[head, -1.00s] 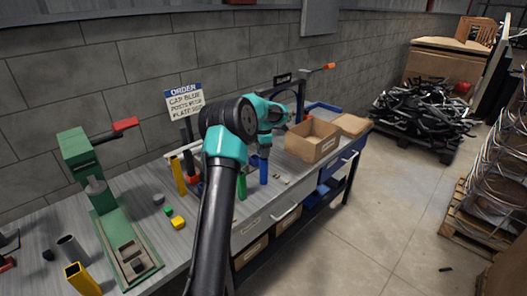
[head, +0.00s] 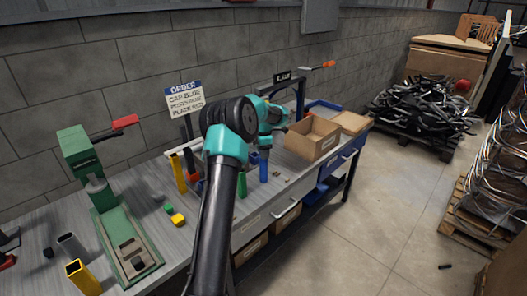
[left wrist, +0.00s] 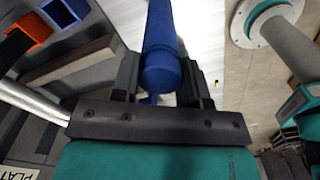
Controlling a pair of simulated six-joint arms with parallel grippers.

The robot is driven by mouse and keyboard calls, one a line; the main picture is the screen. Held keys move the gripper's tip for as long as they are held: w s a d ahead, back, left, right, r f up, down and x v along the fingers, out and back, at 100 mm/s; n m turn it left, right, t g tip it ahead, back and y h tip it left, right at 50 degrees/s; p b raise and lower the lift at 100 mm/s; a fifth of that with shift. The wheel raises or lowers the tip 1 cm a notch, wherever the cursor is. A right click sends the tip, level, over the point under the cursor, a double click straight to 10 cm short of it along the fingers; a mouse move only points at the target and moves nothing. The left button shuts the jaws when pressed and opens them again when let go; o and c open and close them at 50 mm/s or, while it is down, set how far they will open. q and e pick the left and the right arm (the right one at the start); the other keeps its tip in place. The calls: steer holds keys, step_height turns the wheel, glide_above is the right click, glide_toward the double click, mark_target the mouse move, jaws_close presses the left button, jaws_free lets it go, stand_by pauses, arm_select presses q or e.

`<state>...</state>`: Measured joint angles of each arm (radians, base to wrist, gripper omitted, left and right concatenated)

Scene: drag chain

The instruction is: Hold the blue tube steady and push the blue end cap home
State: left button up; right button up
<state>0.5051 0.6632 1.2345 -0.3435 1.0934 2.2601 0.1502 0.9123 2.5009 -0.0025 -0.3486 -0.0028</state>
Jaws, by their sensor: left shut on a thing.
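The blue tube (head: 264,171) stands upright near the front edge of the bench. My left gripper (head: 265,149) is at its upper end, largely hidden by my arm. In the left wrist view the blue tube (left wrist: 160,22) runs away between the fingers of the left gripper (left wrist: 163,82), which is shut on it. The near end looks thicker and rounded; I cannot tell whether this is the blue end cap or how far on it sits. My right gripper is not in view.
A green press (head: 122,240) with a red handle stands at left. Near it are a yellow block (head: 178,219), a small green piece (head: 168,208) and a yellow tube (head: 82,278). An open cardboard box (head: 312,139) stands right of the blue tube. An order sign (head: 184,98) stands behind.

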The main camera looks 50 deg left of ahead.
arm_select(q)
steer(key=o, duration=1)
steer(key=shift+c, duration=0.2)
step_height(320, 180, up, 18)
steer(key=shift+f, duration=0.25)
stand_by(0.4)
